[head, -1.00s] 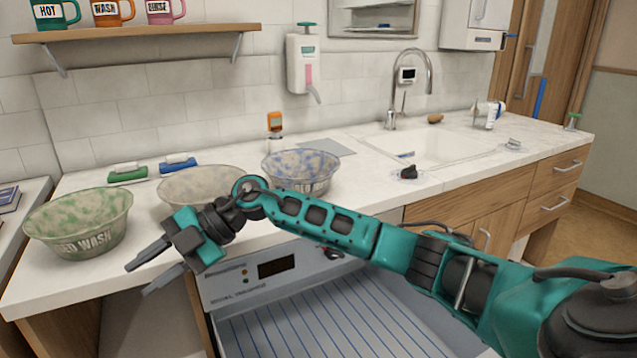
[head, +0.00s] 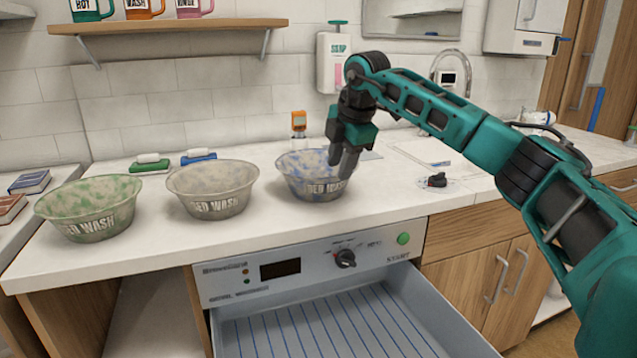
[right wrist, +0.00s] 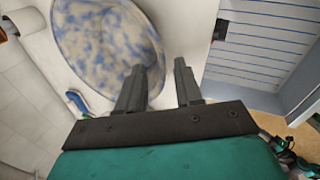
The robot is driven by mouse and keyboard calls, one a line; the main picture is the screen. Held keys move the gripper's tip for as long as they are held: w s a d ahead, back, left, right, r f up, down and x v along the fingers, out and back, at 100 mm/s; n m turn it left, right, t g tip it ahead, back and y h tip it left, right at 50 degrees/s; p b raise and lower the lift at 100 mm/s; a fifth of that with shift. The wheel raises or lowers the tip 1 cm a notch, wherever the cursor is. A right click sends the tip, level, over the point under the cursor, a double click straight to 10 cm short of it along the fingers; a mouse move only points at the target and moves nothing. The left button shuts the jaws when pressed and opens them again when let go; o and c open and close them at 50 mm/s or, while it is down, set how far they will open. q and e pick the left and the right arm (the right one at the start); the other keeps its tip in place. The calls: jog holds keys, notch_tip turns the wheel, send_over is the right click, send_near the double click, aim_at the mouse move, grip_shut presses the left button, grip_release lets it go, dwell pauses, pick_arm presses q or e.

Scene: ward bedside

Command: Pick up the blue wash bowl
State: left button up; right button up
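The blue-speckled wash bowl (head: 298,178) stands upright on the white counter, the rightmost of three bowls in the head view. My right gripper (head: 342,168) points down at the bowl's right side and hides part of it. In the right wrist view the bowl (right wrist: 100,42) fills the upper left. There my right gripper (right wrist: 159,66) is open, with one finger overlapping the bowl and the other beyond its rim over the counter. Contact with the bowl cannot be told. My left gripper is not in view.
A beige bowl (head: 213,189) and a green-speckled bowl (head: 88,209) stand to the left. Green (head: 150,164) and blue (head: 199,157) brushes lie behind. An open drawer (head: 330,325) juts out below the counter. A black knob-like item (head: 437,180) sits to the right.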

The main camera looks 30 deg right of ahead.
aim_at(334, 184)
jog(key=b+x, duration=0.1)
jog(key=x, duration=0.6)
jog(key=shift+w+d+f, duration=0.1)
jog(key=shift+d+f, duration=0.1)
jog(key=shift+f, duration=0.1)
jog(key=shift+c, duration=0.3)
grip_shut()
jog(key=shift+r, duration=0.1)
